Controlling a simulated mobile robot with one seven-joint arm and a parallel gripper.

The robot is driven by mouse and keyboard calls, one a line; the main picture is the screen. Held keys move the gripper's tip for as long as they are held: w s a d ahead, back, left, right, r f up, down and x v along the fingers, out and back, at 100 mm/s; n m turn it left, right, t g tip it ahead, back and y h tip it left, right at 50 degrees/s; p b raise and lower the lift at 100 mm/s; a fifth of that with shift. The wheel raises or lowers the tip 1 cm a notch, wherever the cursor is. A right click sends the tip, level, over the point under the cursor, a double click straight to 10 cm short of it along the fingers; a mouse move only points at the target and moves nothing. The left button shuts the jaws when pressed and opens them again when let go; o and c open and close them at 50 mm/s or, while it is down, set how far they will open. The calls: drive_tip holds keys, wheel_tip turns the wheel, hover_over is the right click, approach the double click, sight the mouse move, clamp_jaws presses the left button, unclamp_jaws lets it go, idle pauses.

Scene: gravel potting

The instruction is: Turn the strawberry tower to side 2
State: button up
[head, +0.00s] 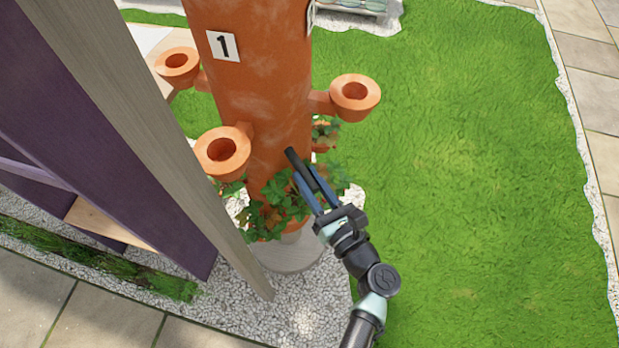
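The strawberry tower (262,105) is an upright terracotta column in the head view, left of centre. A white plate with the number 1 (223,46) faces me near its top. Round planting cups stick out from it: one at the left front (222,152), one at the right (355,96) and one at the upper left (177,66). Green plants (275,205) grow around its lower part. My gripper (303,165) is in front of the tower's lower right side, over the leaves. Its fingers look close together; contact with the tower and the gap between fingertips cannot be made out.
A grey post and purple panels (95,130) stand close on the left. The tower's round grey base (290,255) rests on white gravel (250,300). Open lawn (460,150) lies to the right, with paving beyond. A second pale plate edge shows at the tower's upper right.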

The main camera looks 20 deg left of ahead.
clamp_jaws()
idle(1.0)
